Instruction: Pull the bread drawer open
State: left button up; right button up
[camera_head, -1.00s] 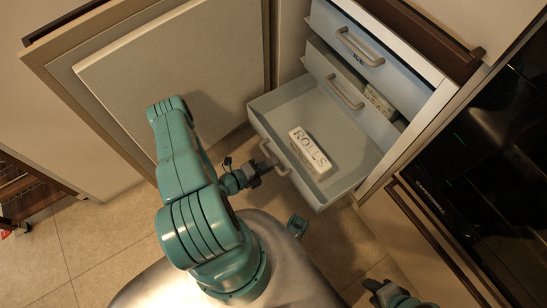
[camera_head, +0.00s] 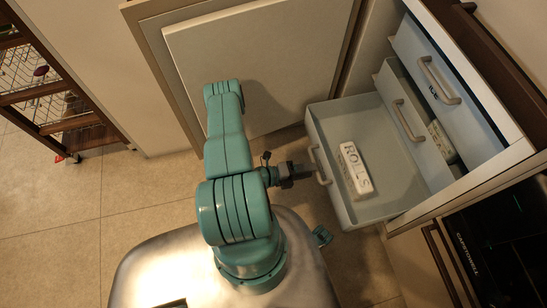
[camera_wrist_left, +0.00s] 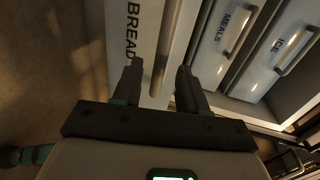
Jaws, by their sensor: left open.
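The bread drawer (camera_head: 385,205) is the lowest of the stack and stands far out, its inside in view. A white pack marked ROLLS (camera_head: 354,170) lies in it. Its front with the BREAD label (camera_wrist_left: 132,30) shows in the left wrist view. Its pale bar handle (camera_head: 319,165) is at the left of the front. My left gripper (camera_head: 306,171) is open at this handle; it also shows in the left wrist view (camera_wrist_left: 160,72), its fingers pointing at the drawer front. I cannot tell whether the fingers touch the handle. My right gripper is out of view.
Above are the MEALS drawer (camera_wrist_left: 222,40), slightly out with a pack (camera_head: 441,141) inside, and the ICE drawer (camera_wrist_left: 290,55). A pale panel (camera_head: 262,65) stands behind my left arm. A dark appliance (camera_head: 490,245) is at right. A wire rack (camera_head: 70,110) stands left; tiled floor (camera_head: 150,195) is clear.

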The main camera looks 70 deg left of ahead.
pick_arm(q)
jog(key=p+v, duration=0.2)
jog(key=v, duration=1.1)
jog(key=shift+s, duration=0.4)
jog(key=shift+a+r, duration=0.1)
